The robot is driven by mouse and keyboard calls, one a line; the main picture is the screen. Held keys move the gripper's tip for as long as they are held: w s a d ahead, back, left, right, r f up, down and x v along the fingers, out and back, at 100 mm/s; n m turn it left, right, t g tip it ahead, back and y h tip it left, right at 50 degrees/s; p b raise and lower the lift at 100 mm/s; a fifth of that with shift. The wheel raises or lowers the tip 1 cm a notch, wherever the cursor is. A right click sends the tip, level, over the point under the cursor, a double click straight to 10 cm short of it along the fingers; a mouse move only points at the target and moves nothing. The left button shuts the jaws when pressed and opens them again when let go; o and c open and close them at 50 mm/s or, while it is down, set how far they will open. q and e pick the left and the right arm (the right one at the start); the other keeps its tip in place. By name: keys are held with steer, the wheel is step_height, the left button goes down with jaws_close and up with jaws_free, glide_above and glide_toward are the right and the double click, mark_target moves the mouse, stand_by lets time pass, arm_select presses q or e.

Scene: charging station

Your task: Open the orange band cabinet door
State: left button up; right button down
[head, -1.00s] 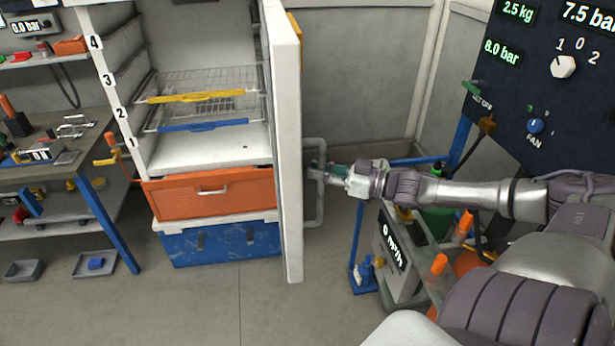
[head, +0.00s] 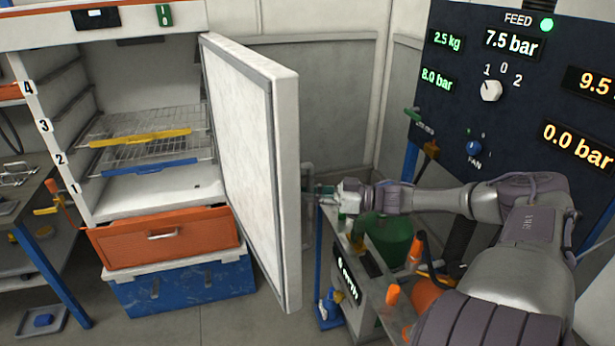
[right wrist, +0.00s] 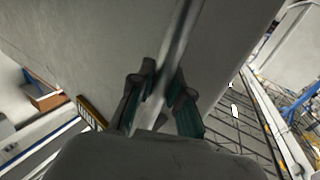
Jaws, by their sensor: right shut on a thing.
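The cabinet with the orange band (head: 40,22) along its top stands at the left in the head view. Its white door (head: 245,150) is swung open, with the inner face showing. My right gripper (head: 328,190) is at the outer side of the door, partly hidden by the door edge. In the right wrist view, the fingers of my right gripper (right wrist: 164,84) are shut on the door handle, a pale bar (right wrist: 183,38) that runs up between them along the door's outer face. My left gripper is not in view.
Inside the cabinet are wire shelves with yellow (head: 140,138) and blue fronts. An orange drawer (head: 165,238) and a blue box (head: 180,290) are below. A cart (head: 365,300) with a green tank stands right of the door, under a dark gauge panel (head: 515,110).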

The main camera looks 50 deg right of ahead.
steer(key=shift+s+a+f, duration=0.1)
steer(key=shift+f, duration=0.1)
steer(key=c, duration=1.1)
jaws_free()
steer(key=shift+s+r, duration=0.1)
steer(key=shift+r, duration=0.1)
steer(key=v, duration=1.2)
